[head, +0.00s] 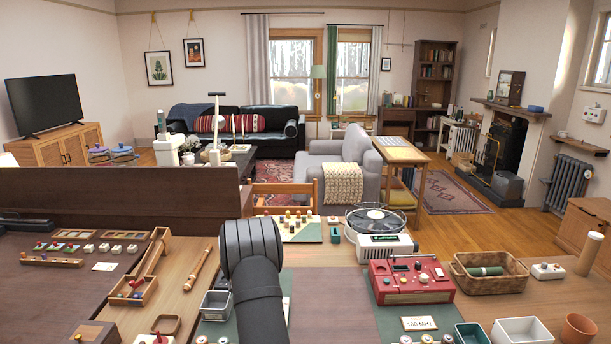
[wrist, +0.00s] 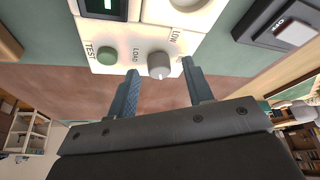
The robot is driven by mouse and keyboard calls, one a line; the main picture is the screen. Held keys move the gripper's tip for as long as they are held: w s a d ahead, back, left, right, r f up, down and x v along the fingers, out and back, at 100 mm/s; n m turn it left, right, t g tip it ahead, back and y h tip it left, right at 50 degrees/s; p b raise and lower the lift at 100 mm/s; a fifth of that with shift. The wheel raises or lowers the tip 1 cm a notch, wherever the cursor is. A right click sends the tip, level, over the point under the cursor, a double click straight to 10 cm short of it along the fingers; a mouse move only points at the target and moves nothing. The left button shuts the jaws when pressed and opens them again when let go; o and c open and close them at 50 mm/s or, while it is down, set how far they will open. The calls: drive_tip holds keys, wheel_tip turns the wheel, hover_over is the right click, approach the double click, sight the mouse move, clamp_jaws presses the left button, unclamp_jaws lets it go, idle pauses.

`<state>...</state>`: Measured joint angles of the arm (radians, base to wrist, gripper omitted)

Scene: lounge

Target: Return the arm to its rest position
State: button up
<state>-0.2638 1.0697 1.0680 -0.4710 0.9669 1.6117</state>
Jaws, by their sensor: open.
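My arm (head: 258,290) rises dark and thick from the bottom of the head view, over the front table. Its far end, with the gripper, is hidden there. In the wrist view my gripper (wrist: 160,68) is open, with one finger on each side of a small grey knob (wrist: 159,65). I cannot tell whether the fingers touch the knob. A green button (wrist: 107,53) sits left of the knob.
A white turntable (head: 380,247), a red radio (head: 411,281) and a wicker basket (head: 489,284) stand right of my arm. A wooden flute-like stick (head: 198,268) and a grey box (head: 215,305) lie to its left. A dark device (wrist: 283,27) is near the panel in the wrist view.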

drive_tip(key=shift+s+d+f+n+t, duration=0.15)
drive_tip(key=shift+n+t, duration=0.25)
drive_tip(key=shift+n, duration=0.4)
drive_tip(key=n+y, duration=0.1)
drive_tip(key=n, duration=0.2)
drive_tip(key=n+t+y, duration=0.1)
drive_tip(key=n, duration=0.1)
drive_tip(key=shift+d+n, duration=0.1)
drive_tip(key=shift+n, duration=0.3)
drive_tip(key=shift+d+n+t+y, duration=0.15)
drive_tip(key=shift+n+y, duration=0.4)
drive_tip(key=shift+n, duration=0.95)
drive_tip(key=shift+n+t+y, duration=0.25)
drive_tip(key=shift+n+y, duration=0.3)
drive_tip(key=shift+n, duration=0.95)
drive_tip(key=shift+n, duration=0.4)
